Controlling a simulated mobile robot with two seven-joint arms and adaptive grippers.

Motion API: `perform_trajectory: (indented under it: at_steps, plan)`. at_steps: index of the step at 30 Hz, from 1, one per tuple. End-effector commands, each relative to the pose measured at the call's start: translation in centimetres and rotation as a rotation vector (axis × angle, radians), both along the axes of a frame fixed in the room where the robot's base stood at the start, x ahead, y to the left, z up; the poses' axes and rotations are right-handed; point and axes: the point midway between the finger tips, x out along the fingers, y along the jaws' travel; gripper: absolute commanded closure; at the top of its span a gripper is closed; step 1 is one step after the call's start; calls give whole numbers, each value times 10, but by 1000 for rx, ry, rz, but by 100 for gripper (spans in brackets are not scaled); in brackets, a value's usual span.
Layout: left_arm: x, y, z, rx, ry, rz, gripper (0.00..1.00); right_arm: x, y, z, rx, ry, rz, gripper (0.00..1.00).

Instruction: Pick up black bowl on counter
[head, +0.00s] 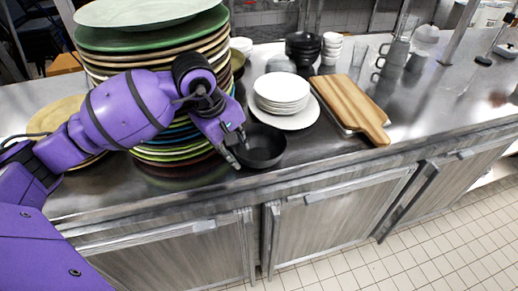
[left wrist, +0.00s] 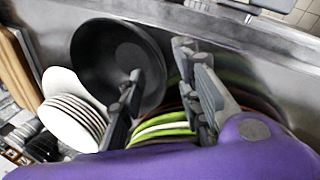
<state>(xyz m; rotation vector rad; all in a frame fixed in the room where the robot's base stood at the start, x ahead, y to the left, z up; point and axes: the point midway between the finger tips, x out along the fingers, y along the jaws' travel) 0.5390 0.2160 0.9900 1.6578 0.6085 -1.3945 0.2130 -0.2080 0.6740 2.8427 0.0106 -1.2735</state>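A black bowl (head: 263,147) sits upright on the steel counter near its front edge, between a tall plate stack and a smaller white stack. My left gripper (head: 240,153) is at the bowl's left side in the head view, with its fingers apart. In the left wrist view the gripper (left wrist: 160,85) is open; one finger overlaps the inside of the black bowl (left wrist: 100,60) and the other lies outside its rim. Whether a finger touches the bowl cannot be told. My right gripper is not in view.
A tall stack of plates (head: 150,45) stands behind and left of the bowl, beside my arm. White plates (head: 283,90) lie right of it, then a wooden board (head: 350,105). More black bowls (head: 303,45) stand at the back. The counter at right is mostly clear.

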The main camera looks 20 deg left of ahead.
Motion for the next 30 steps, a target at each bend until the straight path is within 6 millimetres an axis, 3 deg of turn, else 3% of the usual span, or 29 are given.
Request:
perform_trajectory:
  at_steps: [7,16,23,30]
  plan:
    - [12,-5,-31,-4,0,1,69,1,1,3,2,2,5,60]
    - [13,-5,-36,-2,0,1,69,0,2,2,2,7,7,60]
    - [13,-5,-36,-2,0,2,99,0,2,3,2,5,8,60]
    - [13,-5,-36,-2,0,2,100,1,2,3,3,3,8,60]
